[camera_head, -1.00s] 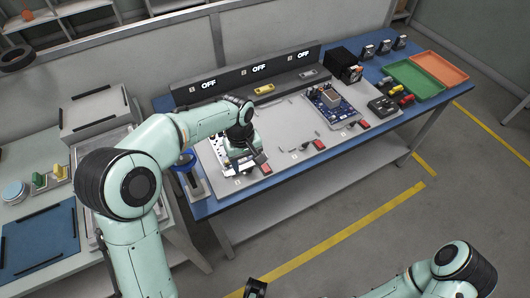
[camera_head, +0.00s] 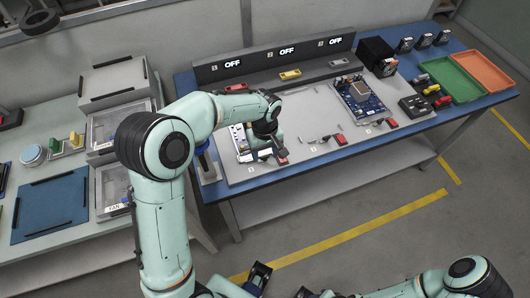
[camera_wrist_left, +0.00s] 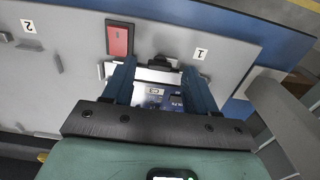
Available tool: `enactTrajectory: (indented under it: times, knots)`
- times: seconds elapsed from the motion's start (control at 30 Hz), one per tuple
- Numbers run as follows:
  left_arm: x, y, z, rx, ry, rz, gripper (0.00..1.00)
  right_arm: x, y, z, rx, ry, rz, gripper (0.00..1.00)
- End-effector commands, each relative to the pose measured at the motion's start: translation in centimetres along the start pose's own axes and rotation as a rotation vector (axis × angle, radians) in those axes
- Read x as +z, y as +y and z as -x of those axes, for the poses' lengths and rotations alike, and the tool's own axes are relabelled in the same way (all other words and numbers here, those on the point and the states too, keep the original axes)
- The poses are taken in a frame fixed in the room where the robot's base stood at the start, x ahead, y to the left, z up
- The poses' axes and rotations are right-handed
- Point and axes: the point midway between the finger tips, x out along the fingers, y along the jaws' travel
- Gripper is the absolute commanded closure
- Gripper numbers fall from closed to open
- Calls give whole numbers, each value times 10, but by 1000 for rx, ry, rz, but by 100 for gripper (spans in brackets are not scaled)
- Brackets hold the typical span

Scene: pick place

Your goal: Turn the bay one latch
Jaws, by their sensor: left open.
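Bay one is at the left end of the grey fixture plate (camera_head: 300,118), and its "1" label (camera_wrist_left: 201,54) shows in the wrist view. A small black latch-like piece (camera_wrist_left: 159,63) lies at the bay's front edge, near a red block (camera_wrist_left: 119,40) that also shows in the head view (camera_head: 283,160). My left gripper (camera_head: 267,154) is over this bay. In the wrist view its fingers (camera_wrist_left: 160,78) are apart, with the black piece seen between their tips; contact cannot be told. A blue board (camera_wrist_left: 157,97) is partly hidden beneath the gripper. Dark parts of my right arm show low in the head view.
Three "OFF" displays (camera_head: 287,51) stand along the back. A blue circuit board (camera_head: 361,101) lies in the right bay. Green (camera_head: 450,80) and orange (camera_head: 486,70) trays are at the right end. A side bench (camera_head: 50,185) stands left.

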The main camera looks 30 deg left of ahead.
Motion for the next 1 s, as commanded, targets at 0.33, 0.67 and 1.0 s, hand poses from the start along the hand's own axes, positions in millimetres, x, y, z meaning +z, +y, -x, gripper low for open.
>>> enactTrajectory:
  times: [0.33, 0.67, 1.0]
  knots:
    - [0, 0, -10, 1, 0, 0, 43, 0, 0, -1, 0, 0, 0, 58]
    - [0, 0, -10, 1, 1, 0, 99, 0, 0, -1, 0, 0, 0, 58]
    - [0, 0, -9, 1, 0, -63, 99, 0, 0, 1, 0, 0, 0, 58]
